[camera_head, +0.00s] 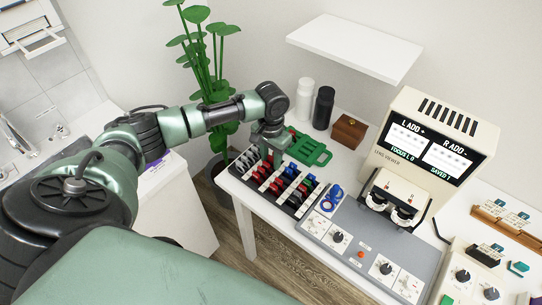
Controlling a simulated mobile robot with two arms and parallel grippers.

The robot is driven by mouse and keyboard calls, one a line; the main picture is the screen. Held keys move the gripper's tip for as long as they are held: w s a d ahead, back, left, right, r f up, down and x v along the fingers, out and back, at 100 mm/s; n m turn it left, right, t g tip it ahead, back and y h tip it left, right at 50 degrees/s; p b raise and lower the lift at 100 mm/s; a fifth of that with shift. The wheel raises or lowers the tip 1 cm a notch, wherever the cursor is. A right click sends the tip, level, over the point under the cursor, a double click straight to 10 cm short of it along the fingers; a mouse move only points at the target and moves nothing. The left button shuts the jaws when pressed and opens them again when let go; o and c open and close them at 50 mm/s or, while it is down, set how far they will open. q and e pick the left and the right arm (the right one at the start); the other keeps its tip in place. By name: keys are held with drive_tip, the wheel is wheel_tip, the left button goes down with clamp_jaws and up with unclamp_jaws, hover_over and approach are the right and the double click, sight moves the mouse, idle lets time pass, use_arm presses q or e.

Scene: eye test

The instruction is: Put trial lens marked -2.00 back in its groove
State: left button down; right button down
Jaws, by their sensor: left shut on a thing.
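A dark lens tray (291,209) stands on the white table, with several red-, white- and blue-tabbed trial lenses in its rows. My left gripper (273,157) points down at the back part of the tray, by its back right edge. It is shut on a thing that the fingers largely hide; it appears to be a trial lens. The -2.00 marking cannot be read at this size, nor can I tell whether the held lens touches a groove. My right gripper is not in view.
A green case (309,149) lies just behind the tray. White and black bottles (324,107) and a brown box (348,130) stand farther back. A lens viewer (436,135) and grey control panel (350,236) are to the right. A potted plant (205,50) rises behind my left arm.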

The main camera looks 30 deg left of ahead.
use_arm(q)
drive_tip(key=shift+f, duration=0.25)
drive_tip(key=c, duration=0.9)
unclamp_jaws()
drive_tip(key=shift+r, duration=0.1)
wheel_tip(320, 180, up, 8)
drive_tip(key=shift+f+b, duration=0.15)
drive_tip(key=shift+b, duration=0.35)
drive_tip(key=shift+f, duration=0.1)
